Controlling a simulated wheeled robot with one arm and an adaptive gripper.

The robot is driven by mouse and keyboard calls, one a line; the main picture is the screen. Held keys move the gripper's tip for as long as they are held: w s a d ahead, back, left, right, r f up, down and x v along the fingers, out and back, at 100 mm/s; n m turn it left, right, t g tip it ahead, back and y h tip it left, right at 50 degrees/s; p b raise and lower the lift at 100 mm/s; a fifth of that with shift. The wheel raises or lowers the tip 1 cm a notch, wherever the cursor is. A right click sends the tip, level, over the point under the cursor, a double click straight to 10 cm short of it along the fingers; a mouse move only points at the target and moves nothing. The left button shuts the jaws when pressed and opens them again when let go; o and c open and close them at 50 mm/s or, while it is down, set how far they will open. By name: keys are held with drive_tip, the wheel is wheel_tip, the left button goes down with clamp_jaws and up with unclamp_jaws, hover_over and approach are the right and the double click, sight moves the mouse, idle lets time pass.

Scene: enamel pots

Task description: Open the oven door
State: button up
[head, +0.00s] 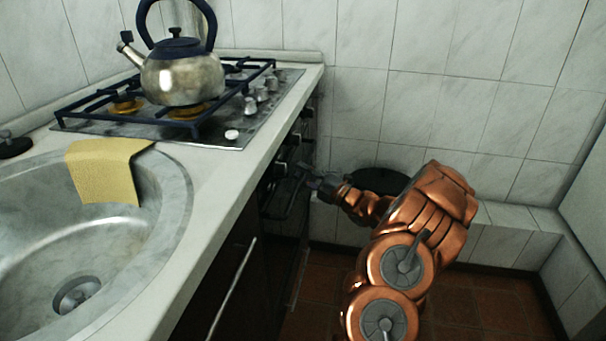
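The black oven (297,225) is built in under the counter, below the hob, and I see its front at a steep angle. Its dark handle (283,206) runs along the top of the door. The door looks closed, or nearly so; the angle makes this hard to tell. My gripper (304,176) is at the end of the copper arm, at the oven front close to the handle and knobs. The fingers are small and dark here, and I cannot tell whether they touch or grip the handle.
A steel kettle (182,75) stands on the hob (222,128). A sink (110,250) with a yellow cloth (107,170) is at left. A cabinet handle (236,285) sticks out nearer me. A dark round object (378,180) is behind my arm. Tiled floor (480,305) lies at right.

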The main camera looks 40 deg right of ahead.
clamp_jaws()
idle(0.4)
